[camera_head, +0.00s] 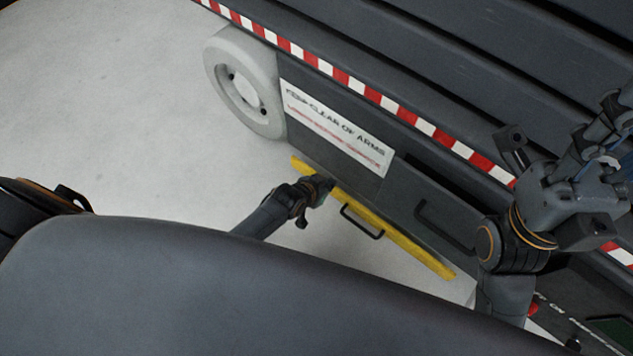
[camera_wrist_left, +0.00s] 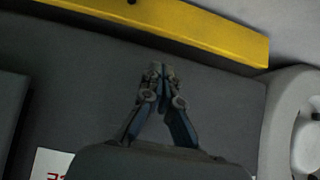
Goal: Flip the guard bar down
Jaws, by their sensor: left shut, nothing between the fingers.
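The guard bar appears to be the long yellow bar (camera_head: 405,242) with a black handle (camera_head: 361,222), running diagonally along the foot of the dark machine side. In the left wrist view the yellow bar (camera_wrist_left: 190,28) crosses the top. My left gripper (camera_head: 328,187) is by the bar's upper-left part in the head view, covering a little of it. In the wrist view its fingertips (camera_wrist_left: 160,70) are together and empty, pointing toward the bar with a gap in the picture; contact is unclear. My right gripper (camera_head: 618,112) is at the right edge, partly cut off, its fingers unclear.
The machine side carries a white warning sign (camera_head: 336,130), a grey wheel-like ring (camera_head: 245,85) and a second dark handle (camera_head: 443,227). A red-and-white striped edge (camera_head: 375,95) runs above. Pale floor (camera_head: 130,120) lies clear at left.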

